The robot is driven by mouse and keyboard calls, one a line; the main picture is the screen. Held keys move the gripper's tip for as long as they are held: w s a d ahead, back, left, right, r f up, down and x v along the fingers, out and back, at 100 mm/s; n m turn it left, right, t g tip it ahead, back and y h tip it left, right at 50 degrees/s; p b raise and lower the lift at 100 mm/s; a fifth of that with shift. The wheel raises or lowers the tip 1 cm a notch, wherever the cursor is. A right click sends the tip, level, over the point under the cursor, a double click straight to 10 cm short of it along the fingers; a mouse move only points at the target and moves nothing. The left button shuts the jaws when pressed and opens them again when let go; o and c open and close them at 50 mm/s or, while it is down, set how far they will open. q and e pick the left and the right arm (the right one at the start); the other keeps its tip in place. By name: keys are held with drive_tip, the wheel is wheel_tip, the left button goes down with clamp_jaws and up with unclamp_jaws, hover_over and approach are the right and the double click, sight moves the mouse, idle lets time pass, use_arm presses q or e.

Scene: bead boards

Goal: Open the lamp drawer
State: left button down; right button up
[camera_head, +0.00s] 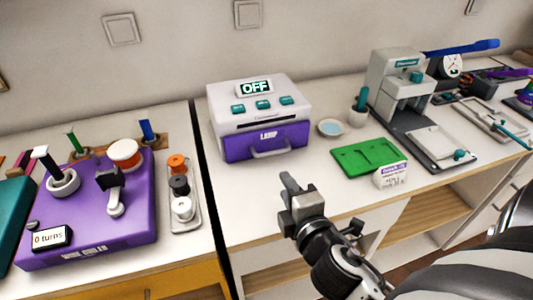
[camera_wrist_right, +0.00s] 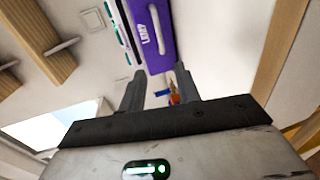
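The lamp box (camera_head: 262,105) is white, with an "OFF" display and several teal buttons on top, and stands on the white counter. Its purple lamp drawer (camera_head: 236,150), labelled "LAMP", is closed and has a grey bar handle (camera_head: 284,151) on its front. The purple drawer also shows in the right wrist view (camera_wrist_right: 152,57), ahead of the fingers. My right gripper (camera_head: 290,184) is in front of and below the drawer, apart from the handle. In the right wrist view its two fingers (camera_wrist_right: 159,86) are spread with nothing held between them. My left gripper is not in view.
A green board (camera_head: 352,160) with a white label card (camera_head: 391,177) lies right of the lamp box, near a small round dish (camera_head: 331,128). A purple board (camera_head: 135,230) with a crank stands at left. Counter between drawer and front edge is clear.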

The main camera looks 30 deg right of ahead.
sight(267, 155)
drive_tip(key=x, duration=1.2)
drive_tip(key=shift+w+f+p, duration=0.15)
drive_tip(key=shift+w+p, duration=0.1)
drive_tip(key=shift+p, duration=0.15)
clamp_jaws()
drive_tip(key=shift+s+a, duration=0.1)
drive_tip(key=shift+a, duration=0.05)
